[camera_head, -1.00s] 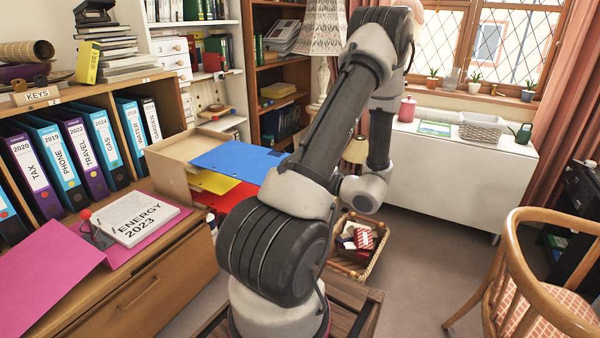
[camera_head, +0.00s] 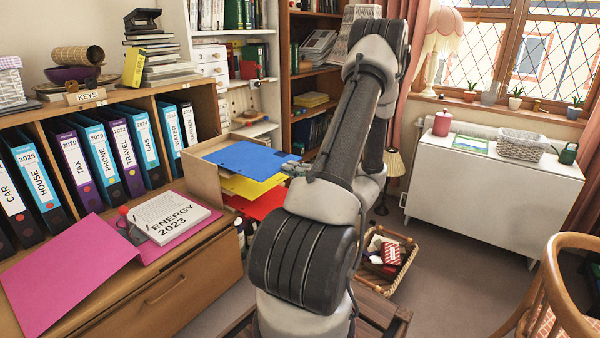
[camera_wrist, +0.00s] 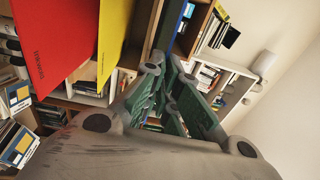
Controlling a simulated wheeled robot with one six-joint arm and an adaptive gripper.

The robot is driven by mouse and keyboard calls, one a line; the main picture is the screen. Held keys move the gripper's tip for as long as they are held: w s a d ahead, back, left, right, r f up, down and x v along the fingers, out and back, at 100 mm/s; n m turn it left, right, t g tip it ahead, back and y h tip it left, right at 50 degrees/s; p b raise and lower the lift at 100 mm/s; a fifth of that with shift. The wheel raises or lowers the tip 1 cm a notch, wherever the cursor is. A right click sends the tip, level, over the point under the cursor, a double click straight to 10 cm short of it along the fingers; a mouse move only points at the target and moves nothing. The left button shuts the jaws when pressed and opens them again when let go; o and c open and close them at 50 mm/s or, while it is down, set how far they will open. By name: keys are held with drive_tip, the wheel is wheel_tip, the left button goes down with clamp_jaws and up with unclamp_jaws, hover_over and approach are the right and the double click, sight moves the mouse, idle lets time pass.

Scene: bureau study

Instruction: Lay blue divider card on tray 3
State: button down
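In the head view a blue card (camera_head: 245,158) lies flat at the top of an open-fronted light-brown box (camera_head: 205,187). A yellow sheet (camera_head: 250,188) and a red sheet (camera_head: 262,204) stick out below it, in a stepped stack. My gripper (camera_head: 295,169) is at the blue card's right end, mostly hidden behind my arm. In the wrist view the red sheet (camera_wrist: 52,35) and the yellow sheet (camera_wrist: 112,38) are beside my gripper (camera_wrist: 168,78). Its green-grey fingers converge near a dark edge; whether they grip the card is unclear. No tray number is readable.
The box stands on a wooden bureau with a pink folder (camera_head: 70,275) and an "ENERGY 2023" paper stack (camera_head: 168,215). Labelled binders (camera_head: 105,155) fill the shelf behind. A wicker basket (camera_head: 390,262) stands on the floor right of my arm. A white cabinet (camera_head: 490,185) is farther right.

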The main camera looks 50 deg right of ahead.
sight(271, 161)
drive_tip(key=w, duration=0.8)
drive_tip(key=shift+w+a, duration=0.35)
drive_tip(key=shift+w, duration=0.05)
drive_tip(key=shift+s+f, duration=0.1)
drive_tip(key=shift+f, duration=0.4)
drive_tip(key=c, duration=1.7)
unclamp_jaws()
drive_tip(key=shift+c, duration=0.2)
drive_tip(key=shift+o, duration=0.4)
drive_tip(key=o, duration=0.5)
drive_tip(key=shift+s+d+f, duration=0.1)
drive_tip(key=shift+s+d, duration=0.05)
drive_tip(key=shift+s, duration=1.85)
drive_tip(key=shift+s+d+f, duration=0.1)
drive_tip(key=shift+s, duration=1.9)
